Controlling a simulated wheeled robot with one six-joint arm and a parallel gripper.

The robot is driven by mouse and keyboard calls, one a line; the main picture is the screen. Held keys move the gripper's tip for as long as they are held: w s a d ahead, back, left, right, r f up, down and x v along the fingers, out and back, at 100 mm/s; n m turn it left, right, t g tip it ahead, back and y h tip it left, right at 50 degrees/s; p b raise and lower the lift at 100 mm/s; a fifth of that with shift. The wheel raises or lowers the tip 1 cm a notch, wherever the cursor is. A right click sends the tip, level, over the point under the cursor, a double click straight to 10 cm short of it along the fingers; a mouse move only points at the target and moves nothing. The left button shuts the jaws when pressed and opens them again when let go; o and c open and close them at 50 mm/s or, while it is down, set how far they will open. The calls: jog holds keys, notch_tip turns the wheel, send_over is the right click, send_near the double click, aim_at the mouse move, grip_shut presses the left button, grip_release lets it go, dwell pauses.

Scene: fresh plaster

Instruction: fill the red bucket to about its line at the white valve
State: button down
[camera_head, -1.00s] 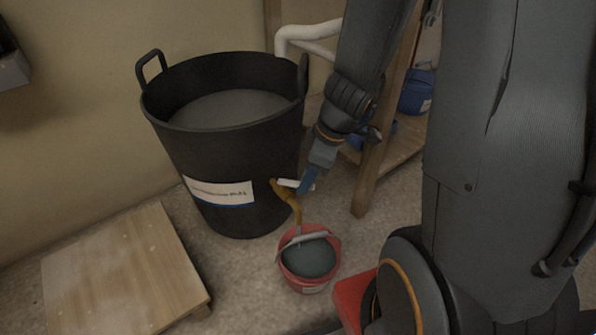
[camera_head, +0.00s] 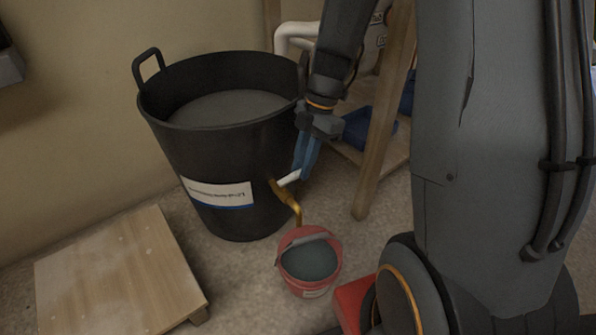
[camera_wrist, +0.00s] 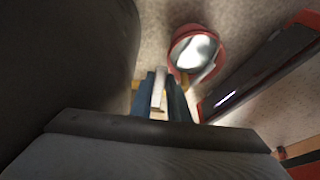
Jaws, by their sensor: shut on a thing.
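The white valve is a white lever (camera_head: 289,178) on a brass tap (camera_head: 287,197) low on the black tub's side. My gripper (camera_head: 301,170) is shut on the lever; in the wrist view the lever (camera_wrist: 158,90) lies between the blue fingers (camera_wrist: 160,100). The red bucket (camera_head: 333,274) stands upright on the floor under the spout. It holds dark liquid whose surface is below the rim; its grey handle leans over the back. The wrist view shows the bucket (camera_wrist: 178,38) with a bright reflecting surface. I cannot make out a fill line or a falling stream.
The big black tub (camera_head: 240,145) holds grey liquid. A wooden platform (camera_head: 115,275) lies at left. A wooden shelf post (camera_head: 384,120), a blue item (camera_head: 370,128) and a white pipe (camera_head: 290,32) stand behind my arm. Bare floor lies between platform and bucket.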

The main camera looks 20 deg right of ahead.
jog(key=c, duration=1.8)
grip_release()
jog(key=shift+w, duration=0.15)
jog(key=shift+o, duration=0.2)
jog(key=p+v, duration=0.5)
jog(key=v, duration=0.1)
jog(key=shift+a+r, duration=0.1)
jog(key=shift+r, duration=0.3)
jog(key=p+v, duration=0.4)
jog(key=v, duration=0.1)
jog(key=shift+r+p, duration=0.1)
jog(key=shift+p, duration=0.2)
